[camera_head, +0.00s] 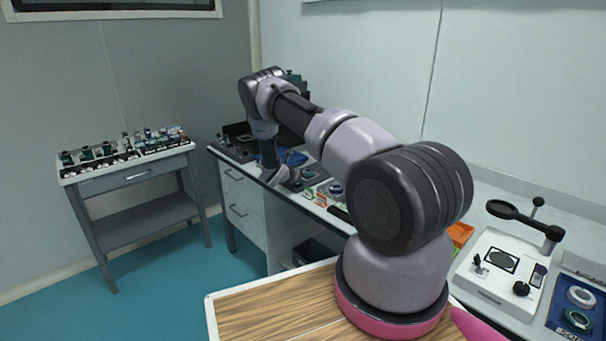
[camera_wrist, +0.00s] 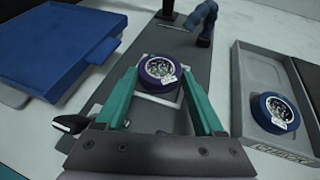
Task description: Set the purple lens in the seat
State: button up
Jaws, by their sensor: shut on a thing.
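The purple lens (camera_wrist: 160,73) is a ringed disc with a purple rim and a small white label. My gripper (camera_wrist: 159,82) has its teal fingers on either side of the lens and is shut on it. A pale square piece (camera_wrist: 174,100) shows just under the lens, on a long dark grey strip (camera_wrist: 196,60); it may be the seat, partly hidden by the lens. I cannot tell whether the lens touches it or hangs above it. In the head view my gripper is at the far end of the bench, too small to make out the lens.
A grey tray (camera_wrist: 245,75) at right in the wrist view holds a blue-rimmed lens (camera_wrist: 275,113). A blue box (camera_wrist: 60,45) stands at left, and a blue post (camera_wrist: 204,22) stands beyond. In the head view, a side cart (camera_head: 130,175) with small parts stands at left.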

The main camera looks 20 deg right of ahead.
jog(key=shift+f, duration=0.1)
jog(key=o, duration=1.4)
